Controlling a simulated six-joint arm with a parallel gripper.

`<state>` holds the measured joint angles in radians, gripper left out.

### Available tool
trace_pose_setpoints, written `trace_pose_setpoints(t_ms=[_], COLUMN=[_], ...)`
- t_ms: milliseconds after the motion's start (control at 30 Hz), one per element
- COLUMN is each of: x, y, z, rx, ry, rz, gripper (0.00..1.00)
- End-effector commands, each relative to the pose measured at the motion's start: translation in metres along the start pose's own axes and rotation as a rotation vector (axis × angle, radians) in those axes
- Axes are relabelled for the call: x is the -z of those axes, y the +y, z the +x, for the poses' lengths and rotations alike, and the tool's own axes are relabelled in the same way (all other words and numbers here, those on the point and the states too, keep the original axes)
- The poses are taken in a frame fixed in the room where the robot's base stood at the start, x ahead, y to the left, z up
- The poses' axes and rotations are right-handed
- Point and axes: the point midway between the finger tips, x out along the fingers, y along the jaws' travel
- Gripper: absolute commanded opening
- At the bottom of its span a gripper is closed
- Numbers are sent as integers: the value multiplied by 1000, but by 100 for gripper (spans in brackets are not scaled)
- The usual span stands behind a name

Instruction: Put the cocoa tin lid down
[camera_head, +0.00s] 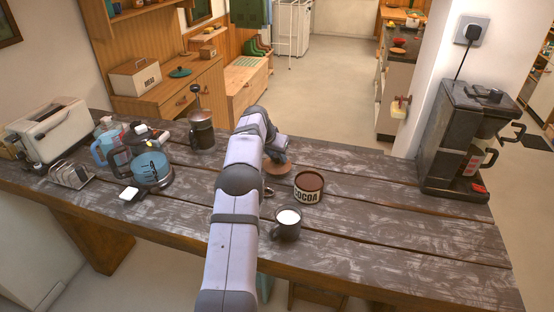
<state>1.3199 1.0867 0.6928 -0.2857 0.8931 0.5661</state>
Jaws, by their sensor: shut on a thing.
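The cocoa tin (307,190) stands upright on the dark plank table (400,235), right of my arm. Its top shows brown inside the rim and its label reads COCOA. The cocoa tin lid (278,168), a flat brown disc, is just behind and left of the tin. My gripper (276,157) is shut on the lid, above it; the fingertips are mostly hidden by the wrist. The lid looks level and very close to the tabletop, but I cannot tell whether it touches.
A dark mug (287,228) with white liquid stands in front of the tin. A coffee machine (462,140) stands at the right end. A French press (201,130), glass kettle (150,170), toast rack (70,175) and toaster (48,130) stand left. Table right of the tin is clear.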

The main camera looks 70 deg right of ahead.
Motion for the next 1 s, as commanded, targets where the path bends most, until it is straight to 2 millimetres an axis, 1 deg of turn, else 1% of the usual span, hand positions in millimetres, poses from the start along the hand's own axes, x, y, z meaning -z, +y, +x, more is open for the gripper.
trace_pose_setpoints(t_ms=[100,200,600,633,700,1000], x=[-7,-9,-12,-11,-11,-11], y=[0,0,0,0,0,0], z=[10,15,20,19,19,18], rx=[-1,1,1,1,0,0], ry=[-3,0,0,0,-1,-1], rz=[0,0,0,1,0,0], gripper=[0,0,0,31,45,45])
